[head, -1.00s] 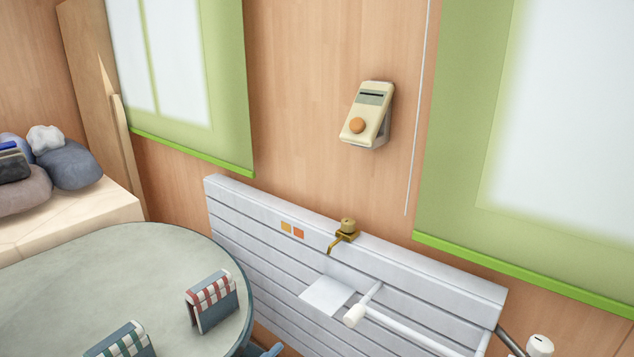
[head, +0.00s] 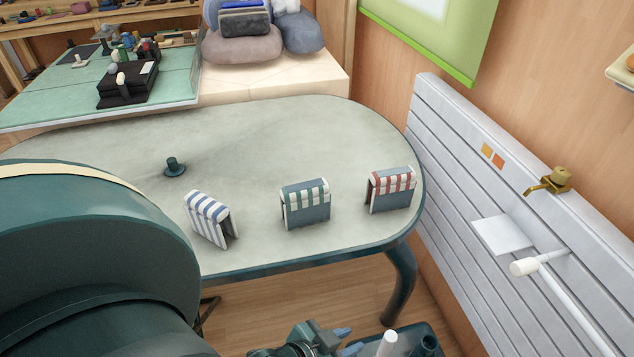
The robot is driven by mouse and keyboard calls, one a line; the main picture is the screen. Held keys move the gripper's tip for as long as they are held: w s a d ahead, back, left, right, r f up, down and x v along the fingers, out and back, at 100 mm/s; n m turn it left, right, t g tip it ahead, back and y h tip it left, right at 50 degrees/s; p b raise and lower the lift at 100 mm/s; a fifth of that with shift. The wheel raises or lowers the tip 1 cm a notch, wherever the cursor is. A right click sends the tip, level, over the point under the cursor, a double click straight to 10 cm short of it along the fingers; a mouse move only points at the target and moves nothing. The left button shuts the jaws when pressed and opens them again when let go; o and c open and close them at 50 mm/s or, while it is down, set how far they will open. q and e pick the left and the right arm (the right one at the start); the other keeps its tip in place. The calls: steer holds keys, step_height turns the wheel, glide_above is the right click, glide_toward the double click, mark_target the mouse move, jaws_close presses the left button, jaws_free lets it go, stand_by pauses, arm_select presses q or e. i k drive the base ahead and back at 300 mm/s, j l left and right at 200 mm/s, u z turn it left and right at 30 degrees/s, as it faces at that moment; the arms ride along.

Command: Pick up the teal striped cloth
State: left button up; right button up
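The teal striped cloth (head: 305,193) hangs folded over the top of a blue-grey stand (head: 308,214) in the middle of the right half of the rounded table in the head view. Its green-teal and white stripes face me. My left gripper (head: 347,341) is low at the bottom edge, in front of the table and well apart from the cloth. Its two fingers look parted with nothing between them, though the picture edge cuts off part of it. My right gripper is not in view.
A blue striped cloth (head: 207,208) stands left of the teal one and a red striped cloth (head: 392,181) right of it, with gaps between. A small dark knob (head: 174,167) sits on the table (head: 270,130). A white slatted panel (head: 470,170) borders the right.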

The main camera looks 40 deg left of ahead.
mark_target(306, 203)
steer(key=u, duration=1.3)
